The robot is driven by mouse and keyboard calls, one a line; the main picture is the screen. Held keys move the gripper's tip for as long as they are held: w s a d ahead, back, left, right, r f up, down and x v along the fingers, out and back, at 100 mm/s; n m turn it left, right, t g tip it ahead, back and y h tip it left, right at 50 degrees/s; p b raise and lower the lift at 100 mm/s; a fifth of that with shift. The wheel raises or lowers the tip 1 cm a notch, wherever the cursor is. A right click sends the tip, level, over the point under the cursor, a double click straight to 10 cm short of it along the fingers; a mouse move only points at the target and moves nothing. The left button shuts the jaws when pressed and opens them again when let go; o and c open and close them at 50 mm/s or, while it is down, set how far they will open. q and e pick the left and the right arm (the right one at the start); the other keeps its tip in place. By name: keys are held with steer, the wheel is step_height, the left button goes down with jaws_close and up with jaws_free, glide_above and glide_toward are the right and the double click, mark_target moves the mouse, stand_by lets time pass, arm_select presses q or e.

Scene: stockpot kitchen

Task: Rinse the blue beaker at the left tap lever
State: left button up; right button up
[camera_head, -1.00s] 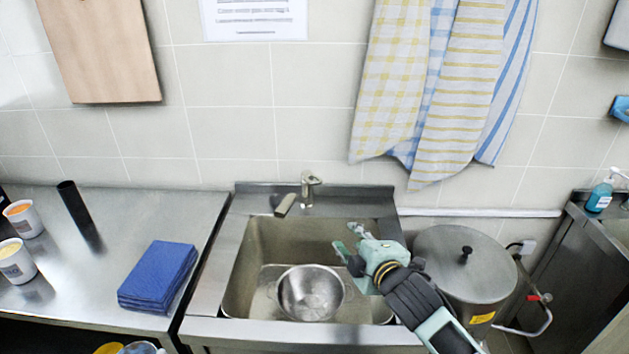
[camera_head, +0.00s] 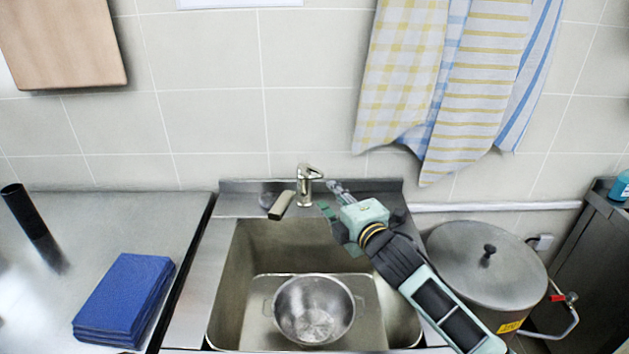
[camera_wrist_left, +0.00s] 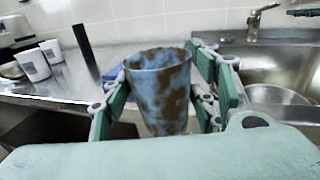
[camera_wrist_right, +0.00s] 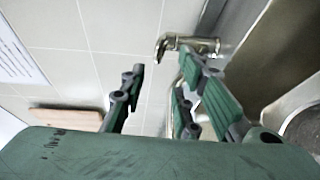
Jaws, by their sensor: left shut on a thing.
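The blue beaker (camera_wrist_left: 160,95), blotched with brown stains, is upright in the left wrist view. My left gripper (camera_wrist_left: 163,75) is shut around its sides; it is outside the head view. The metal tap (camera_head: 305,187) stands at the back of the sink, with a flat piece (camera_head: 281,205) pointing front-left; I cannot tell whether that is spout or lever. My right gripper (camera_head: 333,205) is open and empty just right of the tap, above the sink's back edge. In the right wrist view the tap (camera_wrist_right: 183,43) shows beyond its right finger.
A metal bowl (camera_head: 313,312) sits in the sink basin (camera_head: 255,260). A lidded stockpot (camera_head: 480,262) stands right of the sink. Folded blue cloths (camera_head: 125,298) and a black cylinder (camera_head: 26,212) are on the left counter. Towels (camera_head: 455,80) hang above.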

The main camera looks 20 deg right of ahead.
mark_target(318, 177)
steer(key=w, duration=0.3)
steer(key=w+a, duration=0.1)
steer(key=w, duration=0.3)
steer(key=w+p, duration=0.1)
steer(key=w, duration=0.2)
steer(key=shift+w+a+f, duration=0.2)
steer(key=shift+w+f, duration=0.1)
steer(key=shift+f, duration=0.05)
steer(key=shift+c, duration=0.5)
jaws_close()
steer(key=shift+r, duration=0.2)
